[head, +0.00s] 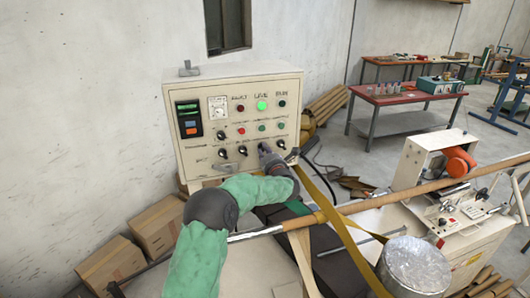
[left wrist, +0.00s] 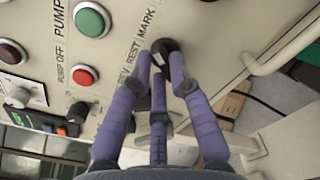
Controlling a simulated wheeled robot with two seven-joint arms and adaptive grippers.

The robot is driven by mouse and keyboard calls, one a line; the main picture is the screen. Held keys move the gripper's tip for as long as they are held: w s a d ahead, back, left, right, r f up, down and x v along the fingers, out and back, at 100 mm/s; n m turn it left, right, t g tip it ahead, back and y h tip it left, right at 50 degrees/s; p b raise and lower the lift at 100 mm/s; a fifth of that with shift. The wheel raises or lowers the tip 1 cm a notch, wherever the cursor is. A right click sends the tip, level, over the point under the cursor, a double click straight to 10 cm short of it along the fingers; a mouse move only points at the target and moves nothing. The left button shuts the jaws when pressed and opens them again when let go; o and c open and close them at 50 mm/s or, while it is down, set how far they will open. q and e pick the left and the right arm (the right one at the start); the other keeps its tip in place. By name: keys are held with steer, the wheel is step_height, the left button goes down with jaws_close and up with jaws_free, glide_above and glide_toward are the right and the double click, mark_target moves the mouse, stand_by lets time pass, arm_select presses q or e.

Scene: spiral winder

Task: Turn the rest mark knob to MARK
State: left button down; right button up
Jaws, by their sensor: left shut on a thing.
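The control panel (head: 235,115) is a cream box with lamps, buttons and several black knobs. In the left wrist view, a black knob (left wrist: 164,46) stands beside the printed words REV, REST and MARK. My left gripper (left wrist: 162,64) is shut on this knob, with its purple fingers around it. The fingers partly cover the knob, and I cannot tell where its pointer stands. In the head view, my left gripper (head: 266,150) reaches the bottom row of the panel, and its fingertips and the knob are hard to make out. My right gripper is not in view.
A green button (left wrist: 91,19) and a red button (left wrist: 84,75) sit near the knob. A yellow strap (head: 345,235) and a long brown tube (head: 400,195) cross right of my arm. Cardboard boxes (head: 112,265) stand at lower left.

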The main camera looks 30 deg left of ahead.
arm_select(q)
steer(key=c, duration=1.1)
jaws_free()
steer(key=shift+c, duration=0.2)
steer(key=shift+d, duration=0.1)
steer(key=v, duration=1.2)
